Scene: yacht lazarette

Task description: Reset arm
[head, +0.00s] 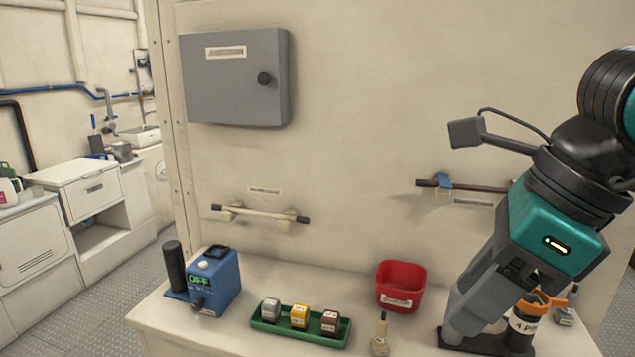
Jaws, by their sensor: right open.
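My right arm comes in from the right, with its teal-and-black wrist above the right end of the bench. My right gripper (474,318) points down and is open. Its grey fingers are close to a black stand and a dark bottle (523,318) with an orange collar and a white label. The wrist hides part of this area, and I cannot tell whether the fingers touch the stand. My left gripper is not in view.
The bench (240,335) holds a blue device (215,283) reading OFF, a green tray (300,333) with three small blocks, a red bin (401,286) and a small beige bottle (380,335). A grey cabinet (235,85) and a bar (260,213) are on the wall.

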